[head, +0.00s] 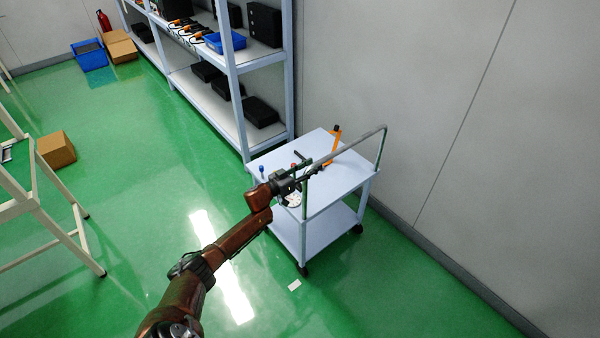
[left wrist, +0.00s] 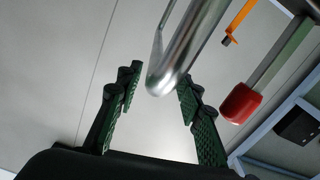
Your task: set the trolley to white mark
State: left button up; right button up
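The trolley (head: 325,187) is a pale two-shelf cart on dark wheels, standing near the grey wall. Its metal push handle (head: 350,146) rises above the top shelf. The white mark (head: 294,285) is a small rectangle on the green floor just in front of the trolley's near wheel. My left gripper (head: 304,178) is at the near end of the handle. In the left wrist view the fingers (left wrist: 158,90) are open, with the bent handle bar (left wrist: 165,78) between them and a gap visible on both sides. My right gripper is not in view.
On the trolley top lie an orange tool (head: 333,145), a blue-tipped tool (head: 262,170) and other small items. A shelving rack (head: 240,130) stands behind it. A cardboard box (head: 57,150) and a pale frame (head: 45,205) are at left. The floor right of the mark is clear.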

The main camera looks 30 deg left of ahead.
pick_arm(q)
jog(key=v, duration=0.6)
jog(key=shift+s, duration=0.25)
jog(key=shift+a, duration=0.15)
